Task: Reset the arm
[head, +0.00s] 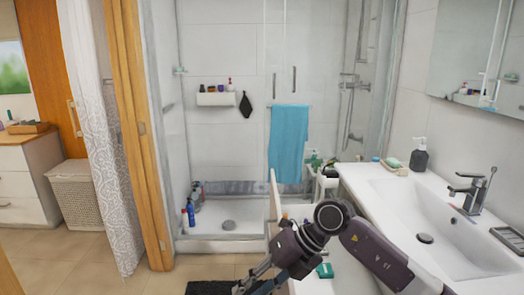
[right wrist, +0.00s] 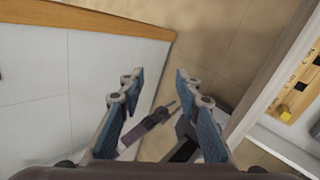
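My right arm comes into the head view from the lower right, its dark links above an open white compartment beneath the basin counter. Its gripper (head: 254,283) points down and left near the bottom edge and is partly cut off. In the right wrist view the right gripper (right wrist: 156,82) has its two blue-padded fingers wide apart, with nothing between them. Below and beyond them a dark purple-grey arm part (right wrist: 150,128) shows, probably my left arm; whether its gripper is open is unclear. My left gripper is not in the head view.
The white counter (head: 362,190) with its basin (head: 440,225) lies right of the arm. A pale upright panel (head: 275,197) stands close behind it. A green item (head: 324,270) lies low beside the arm. The tiled floor at left is open, with a wicker basket (head: 85,195) farther left.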

